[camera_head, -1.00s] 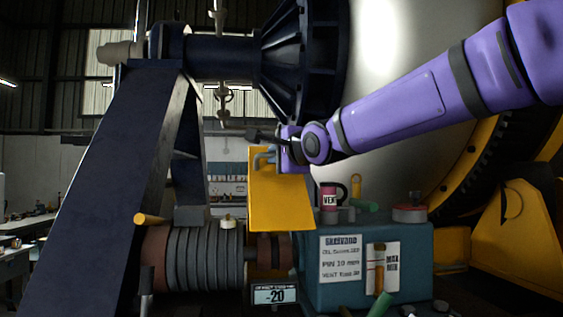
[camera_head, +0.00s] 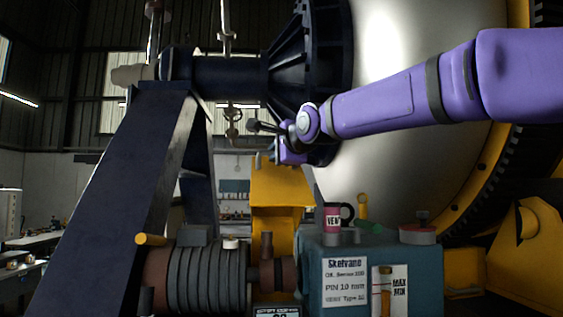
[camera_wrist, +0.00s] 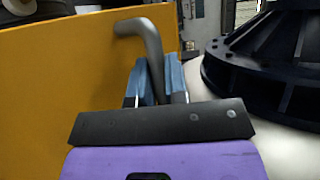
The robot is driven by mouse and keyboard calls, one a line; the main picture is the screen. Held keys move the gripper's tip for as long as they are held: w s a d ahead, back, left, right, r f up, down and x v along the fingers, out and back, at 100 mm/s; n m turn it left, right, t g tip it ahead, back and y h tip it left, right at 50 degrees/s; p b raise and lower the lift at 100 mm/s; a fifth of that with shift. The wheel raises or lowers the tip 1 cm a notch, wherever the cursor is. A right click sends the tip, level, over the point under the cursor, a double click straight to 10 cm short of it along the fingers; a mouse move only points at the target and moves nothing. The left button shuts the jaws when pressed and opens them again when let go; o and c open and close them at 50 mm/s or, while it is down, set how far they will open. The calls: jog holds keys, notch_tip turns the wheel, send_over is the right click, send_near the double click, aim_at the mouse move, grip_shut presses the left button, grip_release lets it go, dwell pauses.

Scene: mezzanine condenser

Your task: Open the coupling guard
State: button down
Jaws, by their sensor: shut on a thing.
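The coupling guard is a yellow panel (camera_head: 280,186) above the shaft between the ribbed grey drum (camera_head: 208,279) and the teal box. It stands raised and tilted, with the coupling (camera_head: 267,262) showing below it. In the wrist view the panel (camera_wrist: 60,85) fills the left side, and a bent grey handle (camera_wrist: 152,42) sticks out from its edge. My gripper (camera_head: 284,150) is at the panel's upper edge in the head view. In the wrist view my gripper (camera_wrist: 160,78) has its blue-lined fingers shut on the handle. The handle is not clear in the head view.
A teal box (camera_head: 340,258) with labels stands right of the coupling, carrying a pink VENT mug-like part (camera_head: 333,216) and a red-topped cap (camera_head: 418,234). A dark blue flange (camera_head: 312,65) and a large pale drum (camera_head: 400,150) stand close behind my arm.

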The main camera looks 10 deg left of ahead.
jog(key=shift+w+a+r, duration=0.25)
jog(key=shift+w+r, duration=0.8)
jog(key=shift+r, duration=0.15)
jog(key=c, duration=1.1)
grip_release()
jog(key=shift+c, duration=0.2)
jog(key=shift+f, duration=0.1)
jog(key=v, duration=1)
jog(key=shift+s+d, duration=0.2)
jog(key=shift+s, duration=0.1)
